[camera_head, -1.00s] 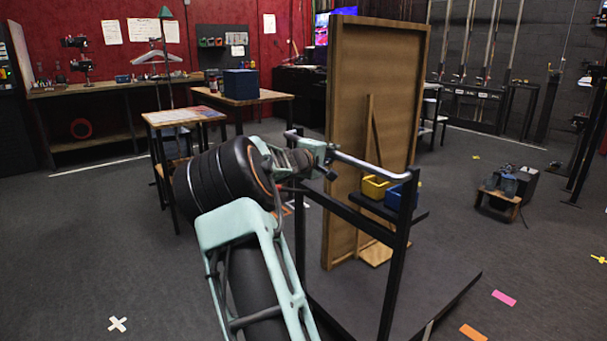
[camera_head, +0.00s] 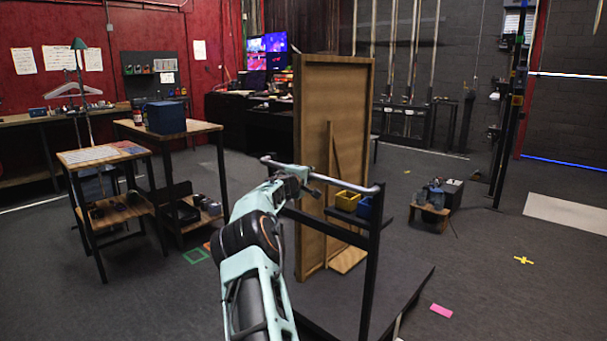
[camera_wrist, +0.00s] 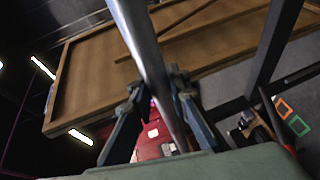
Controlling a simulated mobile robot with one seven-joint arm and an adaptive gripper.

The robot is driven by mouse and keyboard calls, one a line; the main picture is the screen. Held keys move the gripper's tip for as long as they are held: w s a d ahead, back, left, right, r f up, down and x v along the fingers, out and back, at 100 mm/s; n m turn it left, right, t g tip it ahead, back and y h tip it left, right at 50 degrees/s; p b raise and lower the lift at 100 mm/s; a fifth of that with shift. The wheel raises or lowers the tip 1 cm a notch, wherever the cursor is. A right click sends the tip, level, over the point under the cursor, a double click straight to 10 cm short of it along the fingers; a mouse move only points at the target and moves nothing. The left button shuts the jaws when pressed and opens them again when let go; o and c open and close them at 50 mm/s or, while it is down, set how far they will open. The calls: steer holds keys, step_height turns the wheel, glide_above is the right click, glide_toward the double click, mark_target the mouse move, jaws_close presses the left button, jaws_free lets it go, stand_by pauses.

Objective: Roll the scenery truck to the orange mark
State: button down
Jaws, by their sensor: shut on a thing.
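The scenery truck is a dark wheeled platform (camera_head: 352,301) carrying a tall brown wooden flat (camera_head: 345,105). A silver push bar (camera_head: 345,182) sits on its black frame. My gripper (camera_head: 303,175) is at the left part of this bar. In the wrist view my gripper (camera_wrist: 160,90) has its fingers closed around the silver bar (camera_wrist: 150,60). An orange mark (camera_head: 207,246) shows partly on the floor left of the truck, beside my arm. The wrist view shows it as an orange outline (camera_wrist: 283,107). The truck's wheels are hidden.
A green floor outline (camera_head: 196,256) lies by the orange one. Tables (camera_head: 105,155) stand at left. A pink strip (camera_head: 441,310) and yellow cross (camera_head: 523,260) mark the floor at right. A low wooden stand (camera_head: 430,213) is behind them. Yellow and blue bins (camera_head: 348,201) ride on the truck.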

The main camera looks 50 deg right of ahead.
steer(key=shift+d, duration=1)
steer(key=c, duration=1.8)
jaws_free()
steer(key=shift+a, duration=0.1)
